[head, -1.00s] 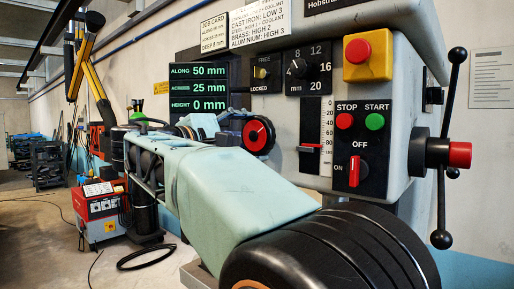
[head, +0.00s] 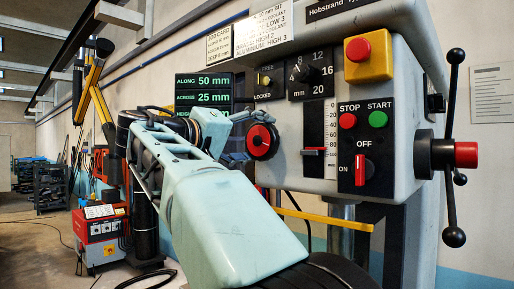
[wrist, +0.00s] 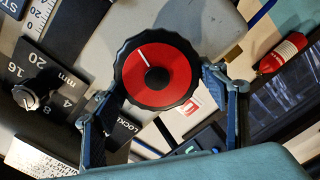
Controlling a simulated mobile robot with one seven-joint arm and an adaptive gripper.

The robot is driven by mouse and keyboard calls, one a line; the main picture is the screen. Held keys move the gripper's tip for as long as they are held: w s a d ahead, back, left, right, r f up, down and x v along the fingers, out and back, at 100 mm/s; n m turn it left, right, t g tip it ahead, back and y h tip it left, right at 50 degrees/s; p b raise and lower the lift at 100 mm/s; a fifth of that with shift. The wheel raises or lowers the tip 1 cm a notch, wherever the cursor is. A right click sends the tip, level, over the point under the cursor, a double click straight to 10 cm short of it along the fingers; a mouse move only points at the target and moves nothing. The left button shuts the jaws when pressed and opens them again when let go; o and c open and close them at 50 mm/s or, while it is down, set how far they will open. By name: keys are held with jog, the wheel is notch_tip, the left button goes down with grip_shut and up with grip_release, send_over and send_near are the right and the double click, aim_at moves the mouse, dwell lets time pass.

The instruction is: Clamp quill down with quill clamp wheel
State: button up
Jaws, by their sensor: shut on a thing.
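The quill clamp wheel is a red disc with a black scalloped rim, a black hub and a white line. The wheel (head: 262,141) is on the machine's front in the head view. In the wrist view the wheel (wrist: 178,62) is upper centre, its white line pointing to upper left. My gripper (wrist: 160,84) is shut on the wheel, one blue finger on each side of the rim. In the head view my gripper (head: 238,118) is left of the wheel and its fingertips are hard to see. The FREE/LOCKED plate (head: 264,86) is above the wheel. The quill itself cannot be made out.
Right of the wheel are a depth scale with a red pointer (head: 314,151), a black switch panel (head: 364,150) and a yellow emergency-stop box (head: 369,60). A lever handle (head: 452,150) sticks out at right. A yellow bar (head: 325,220) runs below the head.

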jog(key=m+b, duration=0.1)
jog(key=m, duration=0.2)
jog(key=shift+d+m+b, duration=0.1)
jog(key=shift+m+b, duration=0.3)
jog(key=m+b, duration=0.1)
jog(key=m, duration=0.2)
jog(key=shift+s+d+r, duration=0.1)
jog(key=shift+s, duration=0.05)
jog(key=m+b, duration=0.2)
jog(key=m, duration=0.2)
jog(key=shift+s+d, duration=0.1)
jog(key=shift+d, duration=0.05)
jog(key=shift+s+d+r+m+b, duration=0.1)
jog(key=shift+m+b, duration=0.1)
jog(key=shift+m, duration=0.6)
jog(key=shift+d+m+b, duration=0.1)
jog(key=shift+m+b, duration=0.1)
jog(key=shift+m, duration=0.6)
jog(key=o, duration=1.2)
jog(key=shift+s, duration=0.1)
